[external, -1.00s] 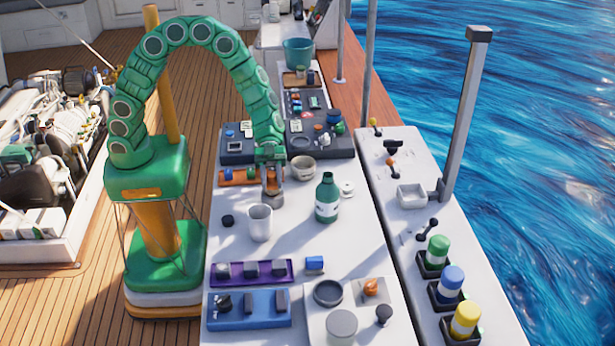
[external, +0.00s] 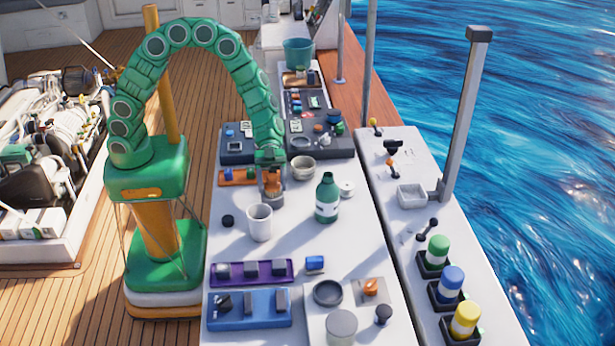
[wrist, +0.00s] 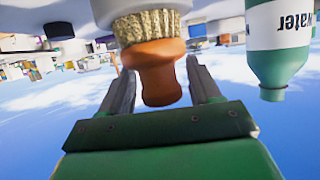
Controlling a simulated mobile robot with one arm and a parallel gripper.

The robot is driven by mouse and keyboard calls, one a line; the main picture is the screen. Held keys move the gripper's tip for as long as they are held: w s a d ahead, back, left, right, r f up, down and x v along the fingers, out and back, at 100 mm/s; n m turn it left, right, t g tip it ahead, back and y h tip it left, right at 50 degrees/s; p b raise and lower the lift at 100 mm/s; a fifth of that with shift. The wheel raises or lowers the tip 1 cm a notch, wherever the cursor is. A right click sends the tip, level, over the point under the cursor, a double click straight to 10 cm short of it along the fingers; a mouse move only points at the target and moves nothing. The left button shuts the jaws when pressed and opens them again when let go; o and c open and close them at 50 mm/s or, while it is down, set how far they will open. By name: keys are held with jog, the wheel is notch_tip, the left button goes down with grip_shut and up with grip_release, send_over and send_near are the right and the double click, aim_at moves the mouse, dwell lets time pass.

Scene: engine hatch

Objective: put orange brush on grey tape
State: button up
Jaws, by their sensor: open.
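The orange brush (external: 273,187) stands upright under my arm, with its bristles down on the grey tape (external: 273,202). In the wrist view, which looks upside down, the orange handle (wrist: 153,68) and pale bristles (wrist: 147,24) show, with the bristle ends against the grey tape (wrist: 108,10). My gripper (external: 271,184) is around the handle. In the wrist view my gripper (wrist: 157,88) is open, with one jaw on each side of the handle and a visible gap at each side.
A green bottle (external: 327,198) stands to the right, and a beige bowl (external: 303,168) sits behind. Purple (external: 250,272) and blue (external: 250,309) panels lie nearer the front. The counter between mug and bottle is clear.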

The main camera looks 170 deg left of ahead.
jog(key=shift+r, duration=0.15)
jog(key=v, duration=1.2)
dwell(0.3)
